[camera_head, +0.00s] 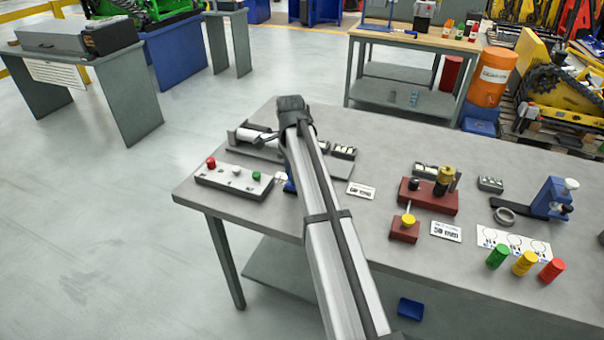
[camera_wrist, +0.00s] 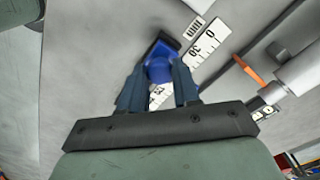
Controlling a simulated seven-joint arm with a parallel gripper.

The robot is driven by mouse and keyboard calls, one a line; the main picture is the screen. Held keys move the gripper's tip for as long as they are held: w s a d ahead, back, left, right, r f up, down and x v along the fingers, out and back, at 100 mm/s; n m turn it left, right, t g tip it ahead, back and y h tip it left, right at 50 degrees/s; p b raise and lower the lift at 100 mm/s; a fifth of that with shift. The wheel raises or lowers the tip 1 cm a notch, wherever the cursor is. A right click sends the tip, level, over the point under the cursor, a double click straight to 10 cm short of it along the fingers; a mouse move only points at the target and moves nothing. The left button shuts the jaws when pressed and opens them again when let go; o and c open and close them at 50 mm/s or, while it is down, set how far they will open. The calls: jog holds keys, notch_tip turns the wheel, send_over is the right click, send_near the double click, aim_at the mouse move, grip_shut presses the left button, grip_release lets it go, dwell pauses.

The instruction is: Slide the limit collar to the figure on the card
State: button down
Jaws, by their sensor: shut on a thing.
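In the wrist view the limit collar (camera_wrist: 160,68) is a blue piece with a dark part beyond it. It sits beside or over a white scale strip (camera_wrist: 209,38) with black figures, one of them 0. My gripper (camera_wrist: 160,76) has its two blue fingers closed on the collar's sides. The collar and fingers cover part of the scale, so I cannot read its setting. In the head view my arm hides most of this. A white card (camera_head: 361,190) lies to the right of my arm; its print is too small to read surely.
A grey button box (camera_head: 234,181) stands left of my arm. Red blocks (camera_head: 428,196) with a brass knob stand to the right, beside another card (camera_head: 446,231) seeming to read 50 mm. Green, yellow and red cylinders (camera_head: 525,263) stand at the front right. In the wrist view an orange pointer (camera_wrist: 247,70) and rod lie right of the scale.

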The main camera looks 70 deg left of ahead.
jog(key=shift+s+a, duration=0.15)
jog(key=shift+a, duration=0.05)
jog(key=c, duration=1.1)
grip_release()
jog(key=shift+s+a, duration=0.1)
jog(key=shift+o, duration=1.4)
notch_tip(320, 180, up, 14)
jog(key=shift+f, duration=0.1)
